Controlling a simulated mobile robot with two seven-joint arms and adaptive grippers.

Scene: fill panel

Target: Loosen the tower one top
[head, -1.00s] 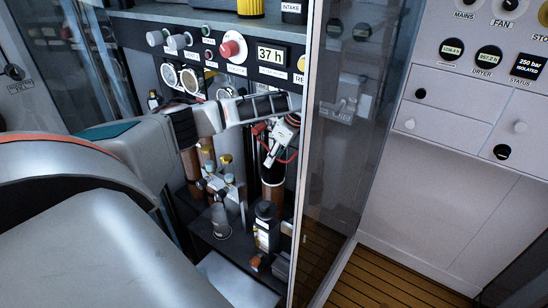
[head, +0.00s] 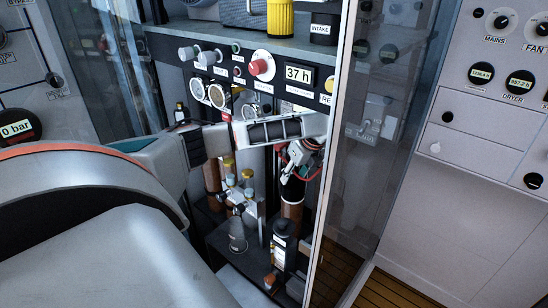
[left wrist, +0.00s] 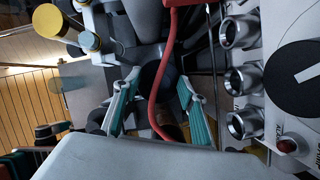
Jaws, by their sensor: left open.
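A brown tower (head: 291,208) with a pale band and a dark upper part stands inside the open cabinet in the head view. My left gripper (head: 303,160) is right above and around its upper end. In the left wrist view my left gripper (left wrist: 160,108) is open, its teal-padded fingers spread apart. A dark round top (left wrist: 158,76) shows between and beyond them, partly covered by a red hose (left wrist: 160,110). I cannot tell whether the fingers touch it. Another brown tower (head: 212,175) stands further left, partly hidden by my arm. No label shows which is tower one. My right gripper is out of view.
A glass door (head: 365,150) stands close right of the gripper. Gauges (head: 207,92) and a red knob (head: 262,65) are on the panel above. Silver fittings (left wrist: 240,78) lie close in the wrist view.

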